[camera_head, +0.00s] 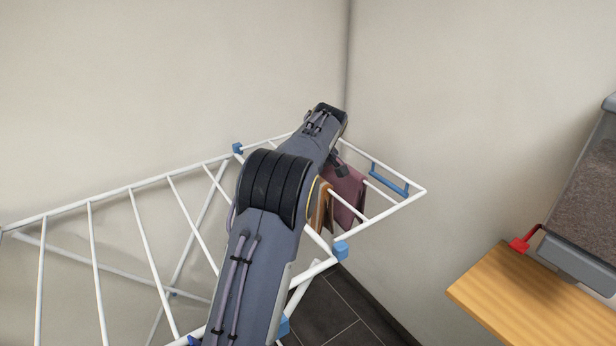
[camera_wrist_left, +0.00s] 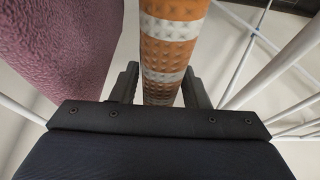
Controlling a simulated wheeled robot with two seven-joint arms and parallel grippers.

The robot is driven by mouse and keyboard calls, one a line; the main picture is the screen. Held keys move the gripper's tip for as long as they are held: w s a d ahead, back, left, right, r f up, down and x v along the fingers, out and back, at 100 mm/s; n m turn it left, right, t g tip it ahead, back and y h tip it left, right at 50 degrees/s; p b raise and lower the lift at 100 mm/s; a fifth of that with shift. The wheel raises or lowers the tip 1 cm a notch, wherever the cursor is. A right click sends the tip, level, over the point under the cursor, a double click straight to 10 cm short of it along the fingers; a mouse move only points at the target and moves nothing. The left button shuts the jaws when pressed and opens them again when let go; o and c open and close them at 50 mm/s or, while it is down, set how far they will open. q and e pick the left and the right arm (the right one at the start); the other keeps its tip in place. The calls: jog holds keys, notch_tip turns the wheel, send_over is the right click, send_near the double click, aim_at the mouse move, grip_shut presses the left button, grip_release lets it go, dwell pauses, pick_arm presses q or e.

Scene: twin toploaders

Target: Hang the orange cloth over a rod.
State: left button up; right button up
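The orange cloth (camera_head: 320,207) shows partly in the head view, beside my left arm and hanging at the rack's far end; my arm hides much of it. In the left wrist view the orange cloth (camera_wrist_left: 165,75), with white stripes and a waffle texture, runs down between the fingers of my left gripper (camera_wrist_left: 163,88). These fingers stand apart, one on each side of it, and do not look closed on it. In the head view my left gripper is mostly hidden behind the arm. My right gripper is in neither view.
A mauve cloth (camera_head: 347,190) hangs right beside the orange one; it also shows in the left wrist view (camera_wrist_left: 62,45). The white drying rack (camera_head: 95,258) has bare rods on its left part. A wooden surface (camera_head: 530,295) stands at the lower right. Walls rise behind.

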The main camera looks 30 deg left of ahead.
pick_arm(q)
jog(key=o, duration=0.4)
jog(key=shift+c, duration=0.2)
jog(key=shift+r, duration=0.1)
jog(key=v, duration=0.7)
jog(key=shift+d+r+p, duration=0.2)
jog(key=shift+r+p, duration=0.1)
jog(key=shift+p, duration=0.05)
jog(key=shift+s, duration=0.1)
